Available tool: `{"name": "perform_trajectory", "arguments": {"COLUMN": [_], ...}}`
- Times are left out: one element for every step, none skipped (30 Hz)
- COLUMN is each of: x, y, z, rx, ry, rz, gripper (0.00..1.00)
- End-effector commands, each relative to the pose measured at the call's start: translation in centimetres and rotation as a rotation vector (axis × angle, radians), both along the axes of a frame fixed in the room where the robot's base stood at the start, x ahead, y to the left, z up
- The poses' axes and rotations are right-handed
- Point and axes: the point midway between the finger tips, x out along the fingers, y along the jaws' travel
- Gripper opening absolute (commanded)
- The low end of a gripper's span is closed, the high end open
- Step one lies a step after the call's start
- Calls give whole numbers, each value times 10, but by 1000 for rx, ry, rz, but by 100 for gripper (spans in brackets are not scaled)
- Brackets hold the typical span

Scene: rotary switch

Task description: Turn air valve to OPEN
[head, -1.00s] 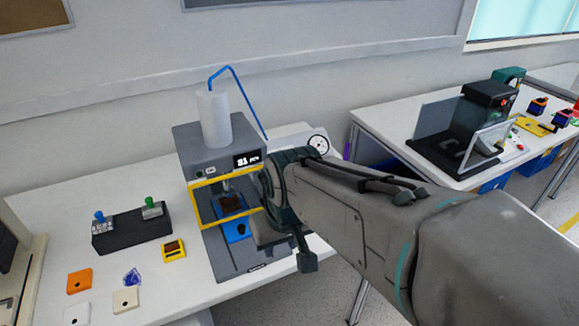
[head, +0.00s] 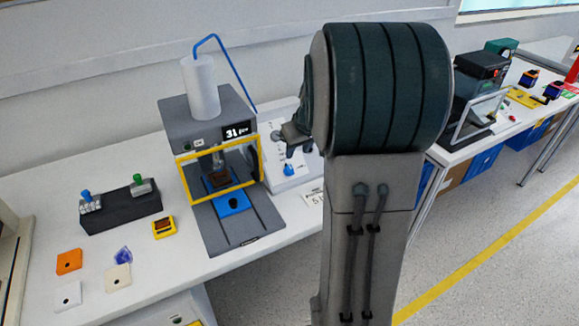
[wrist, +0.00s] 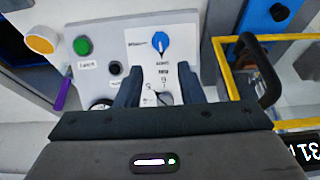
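The air valve is a blue rotary knob (head: 288,169) on a light grey panel (head: 272,142) right of the press. In the wrist view the knob (wrist: 162,43) has a white pointer line and sits on a white label whose print is too small to read surely. My gripper (head: 297,138) is over the panel, just above the knob in the head view. In the wrist view my gripper (wrist: 159,82) shows two dark fingers apart, with nothing between them. The knob lies beyond the fingertips, roughly in line with the gap. My arm hides the panel's right part.

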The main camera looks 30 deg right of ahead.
Motion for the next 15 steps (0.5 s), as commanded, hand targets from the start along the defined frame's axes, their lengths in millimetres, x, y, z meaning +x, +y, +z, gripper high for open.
{"name": "perform_trajectory", "arguments": {"x": [4,6,9,12,14,17,20,22,25,27,28,31,32,34,35], "y": [0,0,1,1,1,1,1,1,1,1,1,1,1,1,1], "z": [-13,-19,-27,-33,-39,-47,-52,-57,-64,-68,-72,-77,-80,-83,-87], "rx": [1,2,2,2,2,2,2,1,2,1,1,1,1,1,0], "ry": [6,7,6,7,7,6,7,5,6,5,5,4,4,3,3], "rz": [2,1,0,1,1,0,0,0,1,-1,-1,-1,-1,0,0], "gripper": [35,35,35,35,35,35,35,35,35,35,35,35,35,35,35]}}
